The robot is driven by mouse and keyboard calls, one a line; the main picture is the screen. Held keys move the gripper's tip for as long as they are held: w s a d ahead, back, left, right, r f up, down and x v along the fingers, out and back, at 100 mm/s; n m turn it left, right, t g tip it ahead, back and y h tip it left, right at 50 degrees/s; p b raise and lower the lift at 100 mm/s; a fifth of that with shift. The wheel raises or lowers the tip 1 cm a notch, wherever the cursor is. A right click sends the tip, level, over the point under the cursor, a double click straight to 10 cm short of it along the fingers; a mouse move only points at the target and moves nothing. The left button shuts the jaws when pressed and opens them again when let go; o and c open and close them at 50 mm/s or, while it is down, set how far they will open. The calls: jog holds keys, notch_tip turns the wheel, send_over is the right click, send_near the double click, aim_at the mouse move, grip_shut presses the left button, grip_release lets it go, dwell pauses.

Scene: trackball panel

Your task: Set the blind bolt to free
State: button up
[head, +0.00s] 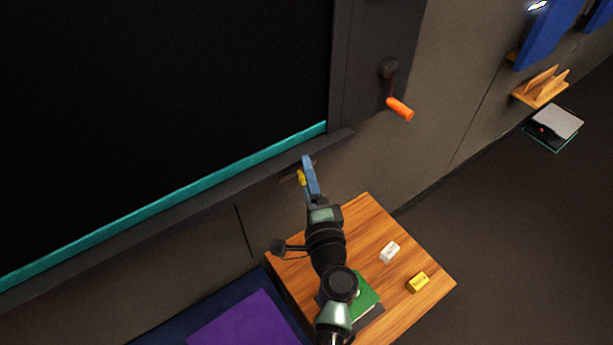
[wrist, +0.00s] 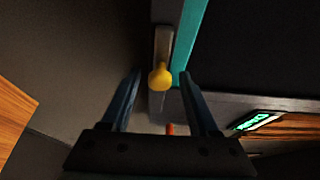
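The blind is a large black panel (head: 170,110) with a teal bottom bar (head: 180,207), which also shows in the wrist view (wrist: 188,40). The bolt has a yellow knob (wrist: 160,77) on a grey plate (wrist: 163,45) beside the teal bar. In the head view the knob (head: 301,177) shows just left of my blue fingers, below the frame's lower edge. My gripper (wrist: 160,80) is open, with a finger on each side of the knob in the picture. I see gaps on both sides. Whether the knob is within fingertip depth is unclear.
A crank with an orange handle (head: 400,109) is on the dark post right of the blind. Below my arm is a wooden table (head: 420,255) with a white block (head: 390,252), a yellow block (head: 418,283) and a green book (head: 365,297). A purple surface (head: 245,320) lies left of it.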

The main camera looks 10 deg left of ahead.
jog(key=shift+s, duration=0.1)
jog(key=b+v, duration=0.2)
jog(key=v, duration=1.1)
